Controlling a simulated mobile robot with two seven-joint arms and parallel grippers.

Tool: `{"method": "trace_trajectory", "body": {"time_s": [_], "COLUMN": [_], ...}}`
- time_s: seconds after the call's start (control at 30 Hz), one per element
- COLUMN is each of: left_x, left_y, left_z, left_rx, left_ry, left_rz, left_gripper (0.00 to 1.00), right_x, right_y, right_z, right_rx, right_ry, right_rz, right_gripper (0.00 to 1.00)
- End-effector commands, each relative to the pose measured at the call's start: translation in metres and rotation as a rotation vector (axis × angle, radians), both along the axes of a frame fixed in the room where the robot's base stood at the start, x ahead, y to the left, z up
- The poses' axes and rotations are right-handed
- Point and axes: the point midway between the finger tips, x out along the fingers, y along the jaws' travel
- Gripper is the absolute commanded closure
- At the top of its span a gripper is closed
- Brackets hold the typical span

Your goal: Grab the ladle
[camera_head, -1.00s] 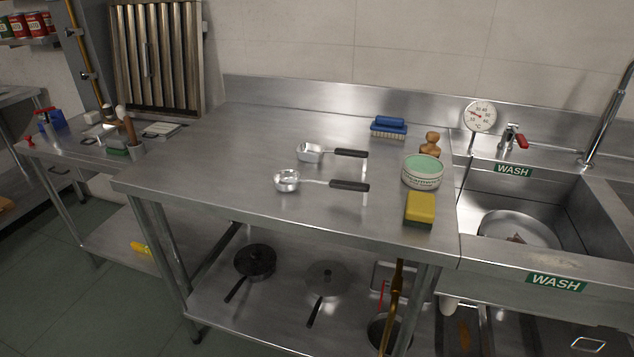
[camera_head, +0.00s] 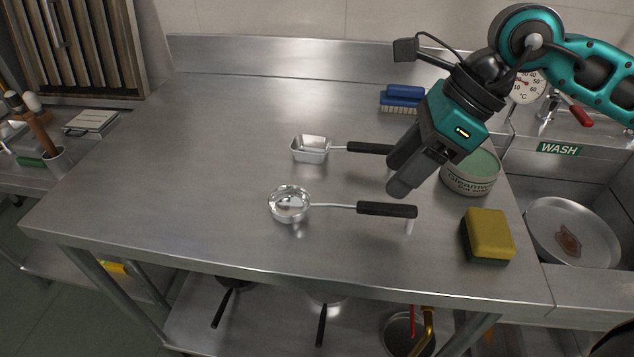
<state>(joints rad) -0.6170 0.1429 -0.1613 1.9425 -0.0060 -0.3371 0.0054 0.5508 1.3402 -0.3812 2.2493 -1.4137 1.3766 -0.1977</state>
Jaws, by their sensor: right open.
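The ladle (camera_head: 290,204) with a round shiny bowl and a black handle (camera_head: 387,209) lies on the steel table, its handle pointing right. A similar tool with a squarish metal pan (camera_head: 310,149) and black handle lies behind it. My right gripper (camera_head: 398,176) comes in from the upper right, pointing down, open and empty. Its fingertips appear above and just behind the ladle's handle, apart from it. The gripper hides the handle end of the squarish tool. My left gripper is out of view.
A green-topped round tin (camera_head: 470,172) stands right of the gripper. A yellow sponge (camera_head: 488,234) lies at the table's front right. A blue brush (camera_head: 403,98) lies behind. A sink with a pan (camera_head: 575,232) is at right. The table's left side is clear.

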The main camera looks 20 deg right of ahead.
Motion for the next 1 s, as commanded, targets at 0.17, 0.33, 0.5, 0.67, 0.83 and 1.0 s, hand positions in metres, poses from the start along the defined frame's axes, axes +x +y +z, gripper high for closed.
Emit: {"method": "trace_trajectory", "body": {"time_s": [0.17,0.33,0.5,0.67,0.83,1.0], "left_x": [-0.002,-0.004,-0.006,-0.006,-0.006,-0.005], "left_y": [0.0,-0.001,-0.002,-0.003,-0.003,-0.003], "left_z": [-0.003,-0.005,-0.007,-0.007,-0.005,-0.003], "left_rx": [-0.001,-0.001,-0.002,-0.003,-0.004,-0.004], "left_ry": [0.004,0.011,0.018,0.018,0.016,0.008], "left_rz": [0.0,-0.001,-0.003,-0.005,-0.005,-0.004], "left_gripper": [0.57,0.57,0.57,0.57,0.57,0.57], "right_x": [0.001,0.007,0.013,0.016,0.018,0.024], "right_y": [-0.025,-0.015,-0.005,-0.001,0.009,0.018], "right_z": [0.0,-0.027,-0.054,-0.066,-0.082,-0.105], "right_rx": [-0.139,-0.137,-0.135,-0.135,-0.133,-0.133], "right_ry": [-0.033,-0.031,-0.031,-0.032,-0.03,-0.031], "right_rz": [-0.01,-0.008,-0.009,-0.01,-0.008,-0.011], "right_gripper": [0.47,0.47,0.47,0.47,0.47,0.47]}}
